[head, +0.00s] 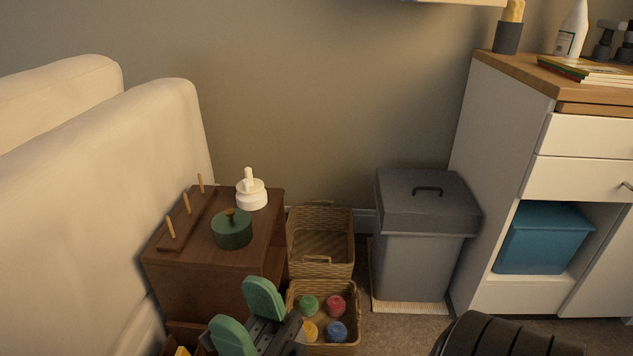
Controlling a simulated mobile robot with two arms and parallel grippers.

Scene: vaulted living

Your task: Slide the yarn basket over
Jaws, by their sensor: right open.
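The yarn basket (357,318) is a low wicker basket on the floor, holding a green, a red, a yellow and a blue ball of yarn. My right gripper (248,316) has green finger pads spread apart with nothing visible between them. It appears just left of the yarn basket and overlaps the basket's left edge in the picture. I cannot tell whether it touches the basket. Part of the basket's left side is hidden behind the gripper. My left gripper is not in view.
An empty wicker basket (347,266) stands right behind the yarn basket. A brown wooden cabinet (262,262) is at the left, beside a cream sofa (90,200). A grey lidded bin (412,270) stands to the right. Some carpet (385,335) is clear between yarn basket and bin.

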